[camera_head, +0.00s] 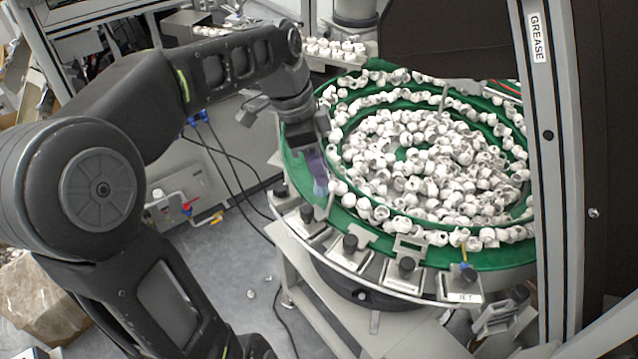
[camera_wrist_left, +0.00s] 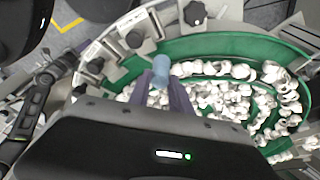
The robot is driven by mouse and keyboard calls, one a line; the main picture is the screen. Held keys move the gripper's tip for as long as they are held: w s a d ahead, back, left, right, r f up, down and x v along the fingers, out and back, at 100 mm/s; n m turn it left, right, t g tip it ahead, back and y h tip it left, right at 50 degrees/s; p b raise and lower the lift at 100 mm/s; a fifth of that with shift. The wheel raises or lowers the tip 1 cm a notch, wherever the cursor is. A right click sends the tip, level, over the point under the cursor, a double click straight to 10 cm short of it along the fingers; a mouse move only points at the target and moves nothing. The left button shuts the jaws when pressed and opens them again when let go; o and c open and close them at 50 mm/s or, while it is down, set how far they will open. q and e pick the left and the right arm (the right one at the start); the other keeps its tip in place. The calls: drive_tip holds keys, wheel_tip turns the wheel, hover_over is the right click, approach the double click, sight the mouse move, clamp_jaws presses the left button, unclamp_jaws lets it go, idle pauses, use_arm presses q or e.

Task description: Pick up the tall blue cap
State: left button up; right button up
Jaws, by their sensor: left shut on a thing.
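The tall blue cap (camera_wrist_left: 160,69) shows in the left wrist view between the fingertips of my left gripper (camera_wrist_left: 160,82). In the head view the cap (camera_head: 320,187) is a small pale blue patch at the tips of my left gripper (camera_head: 316,175). The gripper's purple fingers point down and are shut on the cap. They are over the left part of the green bowl track (camera_head: 297,167); I cannot tell whether the cap touches the track. My right gripper is not in view.
Many white caps (camera_head: 430,165) fill the round green bowl feeder. Black knobs with metal brackets (camera_head: 405,265) line its front rim. A grey upright post marked GREASE (camera_head: 548,120) stands at the right. A row of white caps (camera_head: 335,50) lies behind.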

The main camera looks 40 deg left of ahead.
use_arm(q)
drive_tip(key=shift+r, duration=2.25)
